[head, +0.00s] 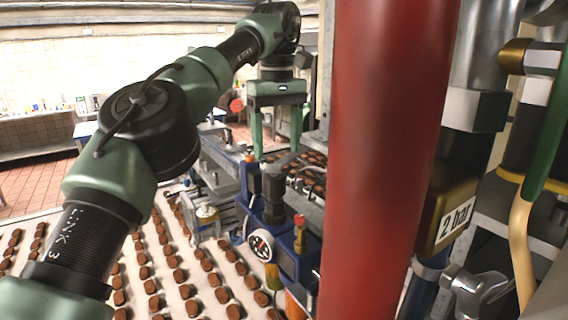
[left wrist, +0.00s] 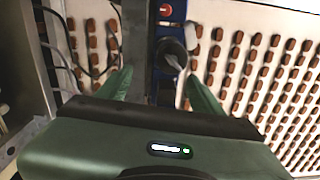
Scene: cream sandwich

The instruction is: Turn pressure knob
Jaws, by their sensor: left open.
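A black knob-like cylinder (head: 273,184) stands upright on the blue machine body in the head view, behind a white-faced round gauge (head: 261,246). I take it to be the pressure knob, but cannot be sure. In the left wrist view a dark rounded part (left wrist: 171,52) lies ahead of the fingers, probably the same one. My left gripper (head: 277,148) points down above and behind this part, fingers apart and empty. In the left wrist view its green fingers (left wrist: 160,82) frame the blue machine strip, with the dark part nearer the right finger. My right gripper is not seen.
A thick red pipe (head: 383,160) blocks the middle right of the head view. A pale conveyor (head: 188,286) carries rows of brown biscuits. A red button (left wrist: 165,11) shows in the left wrist view.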

